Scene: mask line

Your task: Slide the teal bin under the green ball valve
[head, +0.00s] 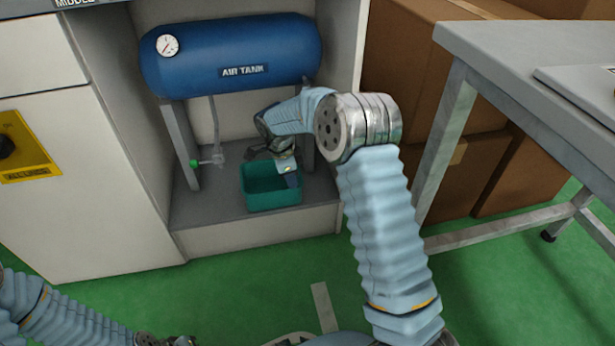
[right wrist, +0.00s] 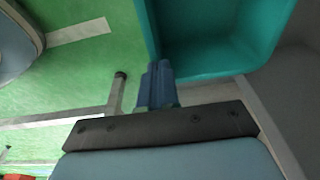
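The teal bin (head: 273,199) stands upright on the grey cabinet floor under the blue air tank and looks empty. The green ball valve (head: 194,163) hangs on a pipe below the tank, to the left of the bin and apart from it. My right gripper (head: 293,181) is at the bin's front right corner. In the right wrist view its fingers (right wrist: 157,72) are close together at the corner of the bin (right wrist: 225,62). I cannot tell whether any bin wall lies between them. My left gripper (head: 165,341) shows only in part at the bottom edge, away from the bin.
The blue air tank (head: 235,52) sits low above the bin, with a support leg (head: 182,145) left of the valve. A cabinet wall (head: 346,45) closes the right side. A metal table (head: 530,60) and cardboard boxes (head: 400,60) stand at right. The green floor in front is open.

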